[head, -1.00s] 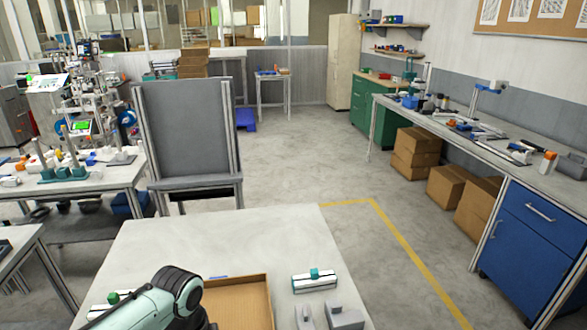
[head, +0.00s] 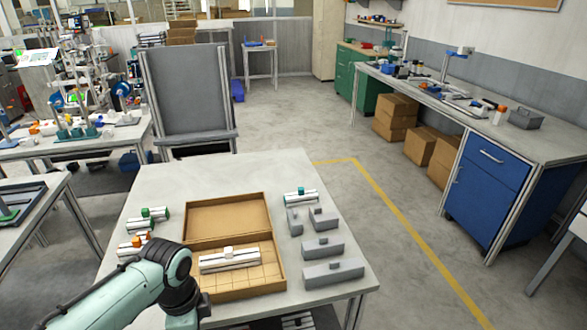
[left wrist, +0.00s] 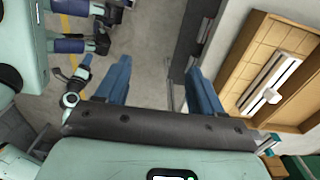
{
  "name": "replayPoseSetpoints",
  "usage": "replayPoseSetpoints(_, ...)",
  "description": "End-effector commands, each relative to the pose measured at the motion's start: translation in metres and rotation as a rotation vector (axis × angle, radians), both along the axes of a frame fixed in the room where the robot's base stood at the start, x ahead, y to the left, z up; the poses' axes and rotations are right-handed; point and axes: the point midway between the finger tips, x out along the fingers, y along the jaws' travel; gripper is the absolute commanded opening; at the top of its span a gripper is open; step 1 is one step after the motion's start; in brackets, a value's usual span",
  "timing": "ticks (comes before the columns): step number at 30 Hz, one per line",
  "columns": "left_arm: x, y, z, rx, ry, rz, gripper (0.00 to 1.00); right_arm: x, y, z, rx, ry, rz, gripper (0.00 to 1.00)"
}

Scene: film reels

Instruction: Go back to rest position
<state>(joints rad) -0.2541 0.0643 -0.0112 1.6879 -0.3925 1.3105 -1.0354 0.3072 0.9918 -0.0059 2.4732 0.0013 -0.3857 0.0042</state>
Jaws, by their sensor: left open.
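My left arm (head: 125,296) comes in from the lower left in the head view, over the near left part of the table; its fingers do not show there. In the left wrist view my left gripper (left wrist: 157,74) is open, with two blue fingers apart and nothing between them. An open cardboard box (head: 277,220) lies on the table (head: 165,190), to the right of the arm. A white rail-like part (head: 229,260) lies in its near, gridded half. The box (left wrist: 238,47) and the part (left wrist: 270,85) also show in the left wrist view, right of the fingers. My right gripper is not in view.
Several grey blocks (head: 333,271) and a rail with a teal piece (head: 301,196) lie right of the box. Rails with green (head: 149,213) and orange (head: 134,243) pieces lie left of it. A grey panel stand (head: 187,95) is behind the table. Floor right of the table is clear.

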Motion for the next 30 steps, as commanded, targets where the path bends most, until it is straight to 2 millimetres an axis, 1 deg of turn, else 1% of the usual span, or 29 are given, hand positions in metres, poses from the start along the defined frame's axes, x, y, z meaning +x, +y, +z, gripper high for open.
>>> replayPoseSetpoints(1, 0.001, -0.001, -0.004, -0.001, 0.005, 0.005, 0.68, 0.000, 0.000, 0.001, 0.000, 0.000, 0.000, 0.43)
replayPoseSetpoints(3, 0.007, -0.012, -0.048, -0.031, 0.037, 0.082, 0.68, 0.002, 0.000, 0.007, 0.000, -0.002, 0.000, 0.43)
replayPoseSetpoints(5, 0.009, -0.020, -0.080, -0.060, 0.053, 0.152, 0.68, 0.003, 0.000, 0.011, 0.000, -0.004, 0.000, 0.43)
replayPoseSetpoints(6, 0.009, -0.025, -0.102, -0.081, 0.067, 0.205, 0.68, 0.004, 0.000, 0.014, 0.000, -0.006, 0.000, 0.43)
replayPoseSetpoints(8, 0.005, -0.032, -0.137, -0.110, 0.092, 0.296, 0.68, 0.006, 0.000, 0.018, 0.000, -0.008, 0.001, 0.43)
replayPoseSetpoints(9, -0.001, -0.037, -0.163, -0.131, 0.113, 0.365, 0.68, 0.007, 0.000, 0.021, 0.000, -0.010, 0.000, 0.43)
replayPoseSetpoints(10, -0.006, -0.041, -0.182, -0.146, 0.130, 0.425, 0.68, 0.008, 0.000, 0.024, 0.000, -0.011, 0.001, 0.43)
replayPoseSetpoints(11, -0.014, -0.044, -0.202, -0.163, 0.148, 0.489, 0.68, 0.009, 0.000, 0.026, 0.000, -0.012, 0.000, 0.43)
replayPoseSetpoints(12, -0.026, -0.049, -0.227, -0.181, 0.173, 0.583, 0.68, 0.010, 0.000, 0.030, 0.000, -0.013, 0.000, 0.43)
replayPoseSetpoints(14, -0.048, -0.055, -0.263, -0.206, 0.212, 0.736, 0.68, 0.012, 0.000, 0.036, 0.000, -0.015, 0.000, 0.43)
replayPoseSetpoints(15, -0.065, -0.059, -0.285, -0.217, 0.237, 0.845, 0.68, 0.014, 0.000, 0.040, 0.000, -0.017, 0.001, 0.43)
replayPoseSetpoints(17, -0.093, -0.063, -0.312, -0.226, 0.271, 1.010, 0.68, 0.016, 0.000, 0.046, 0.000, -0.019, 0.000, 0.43)
replayPoseSetpoints(18, -0.111, -0.065, -0.326, -0.226, 0.289, 1.116, 0.68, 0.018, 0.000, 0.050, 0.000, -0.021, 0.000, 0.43)
replayPoseSetpoints(21, -0.153, -0.070, -0.349, -0.213, 0.324, 1.352, 0.68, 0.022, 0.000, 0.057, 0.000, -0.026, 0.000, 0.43)
replayPoseSetpoints(24, -0.185, -0.072, -0.360, -0.190, 0.342, 1.525, 0.68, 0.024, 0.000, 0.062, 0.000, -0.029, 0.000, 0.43)
replayPoseSetpoints(27, -0.202, -0.073, -0.364, -0.175, 0.345, 1.627, 0.68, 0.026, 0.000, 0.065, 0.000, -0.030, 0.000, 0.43)
replayPoseSetpoints(30, -0.209, -0.073, -0.366, -0.170, 0.342, 1.667, 0.68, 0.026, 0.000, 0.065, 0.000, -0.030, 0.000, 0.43)
